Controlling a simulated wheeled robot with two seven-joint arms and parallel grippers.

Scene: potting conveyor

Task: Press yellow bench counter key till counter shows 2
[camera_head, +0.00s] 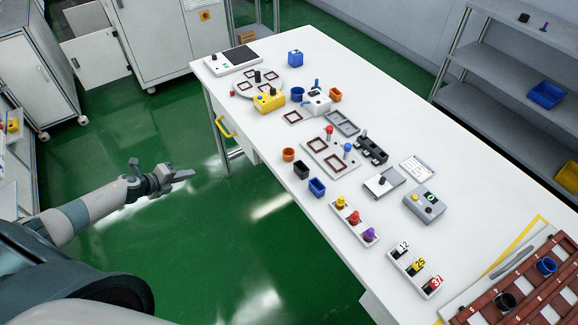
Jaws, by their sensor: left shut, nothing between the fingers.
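A small yellow box (268,103) stands on the white bench near its left edge, toward the far end. It has a small blue round part on top and a dark part beside it. Any number on it is too small to read. My left gripper (188,175) is shut and empty, over the green floor to the left of the bench. It is well apart from the yellow box. My right gripper is not in view.
The white bench (305,210) holds small pots, a grey box with a round dial (424,205), a turntable (257,83), and a row of coloured knobs (354,220). A yellow handle (226,127) sticks out at the bench's left side. Shelves stand at right.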

